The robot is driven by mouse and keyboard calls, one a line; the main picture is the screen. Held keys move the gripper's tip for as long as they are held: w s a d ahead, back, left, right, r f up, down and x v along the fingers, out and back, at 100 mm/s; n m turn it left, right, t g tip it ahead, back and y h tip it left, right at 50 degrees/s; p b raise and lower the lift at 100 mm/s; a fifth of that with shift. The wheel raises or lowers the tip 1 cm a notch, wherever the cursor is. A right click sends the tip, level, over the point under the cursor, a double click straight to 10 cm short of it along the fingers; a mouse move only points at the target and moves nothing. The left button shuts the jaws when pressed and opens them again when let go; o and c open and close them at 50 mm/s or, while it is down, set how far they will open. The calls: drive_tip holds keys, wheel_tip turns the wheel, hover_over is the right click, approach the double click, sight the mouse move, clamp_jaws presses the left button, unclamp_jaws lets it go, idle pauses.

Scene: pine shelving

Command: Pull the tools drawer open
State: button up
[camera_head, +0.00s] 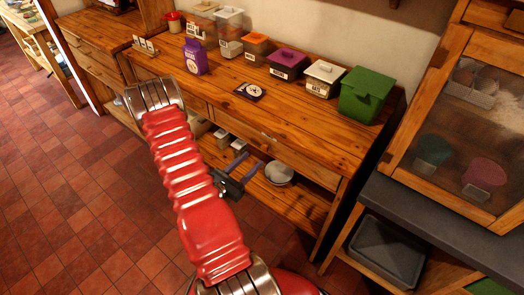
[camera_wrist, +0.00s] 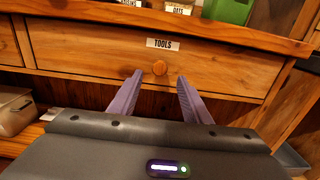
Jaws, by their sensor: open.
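The tools drawer (camera_wrist: 100,56) is a wooden front with a white TOOLS label (camera_wrist: 162,44) and a round wooden knob (camera_wrist: 159,68) in the wrist view. It looks shut, flush under the counter. In the head view the drawer front (camera_head: 285,155) is on the right part of the wooden counter. My gripper (camera_wrist: 158,80) is open, its two purple fingers pointing at the drawer with the knob between and just beyond their tips. Nothing is held. My gripper also shows in the head view (camera_head: 252,163), in front of the drawer.
Lidded containers, such as a green bin (camera_head: 366,93) and a purple-lidded box (camera_head: 288,63), stand along the counter (camera_head: 220,85). A bowl (camera_head: 279,173) sits on the shelf below. A glass-fronted cabinet (camera_head: 465,120) is at the right. The tiled floor (camera_head: 70,190) at left is clear.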

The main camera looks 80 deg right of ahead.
sight(264, 149)
drive_tip(key=shift+x, duration=3.75)
drive_tip(key=shift+c, duration=0.6)
clamp_jaws()
